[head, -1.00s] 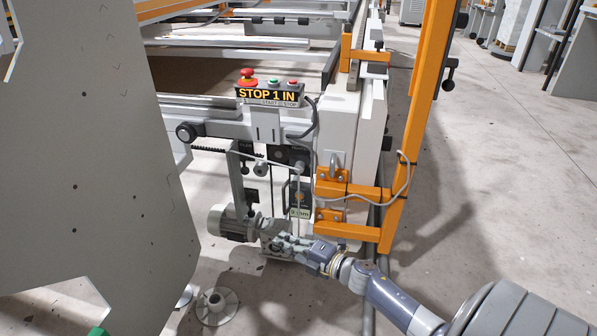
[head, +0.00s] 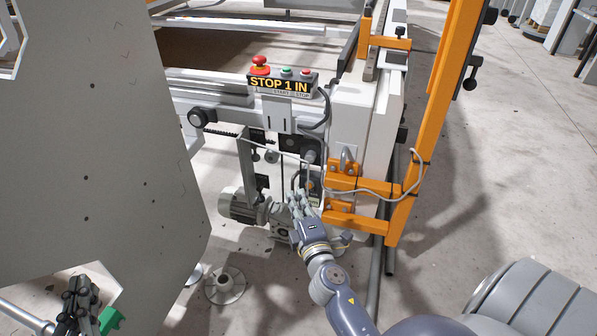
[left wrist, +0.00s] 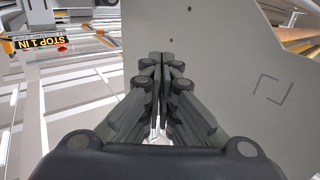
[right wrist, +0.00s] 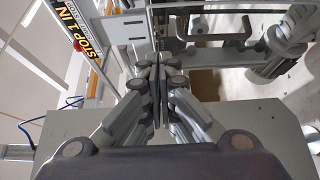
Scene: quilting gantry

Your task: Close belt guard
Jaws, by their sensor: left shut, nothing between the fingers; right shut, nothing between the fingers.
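A large grey panel (head: 100,130) with small dark holes fills the left of the head view. It may be the belt guard, but I cannot tell for sure. It also stands close beyond the left fingers in the left wrist view (left wrist: 225,70). My left gripper (head: 80,284) is shut and empty at the panel's lower edge, beside a green piece (head: 110,320). My right gripper (head: 298,200) is shut and empty in front of the machine's end, just right of a grey motor (head: 238,208). Its closed fingers show in the right wrist view (right wrist: 157,62). Contact cannot be told.
A control box (head: 283,83) reading "STOP 1 IN" with a red button sits above the motor. An orange post (head: 440,110) with brackets and a loose cable stands right of my right gripper. A round floor foot (head: 225,285) is below.

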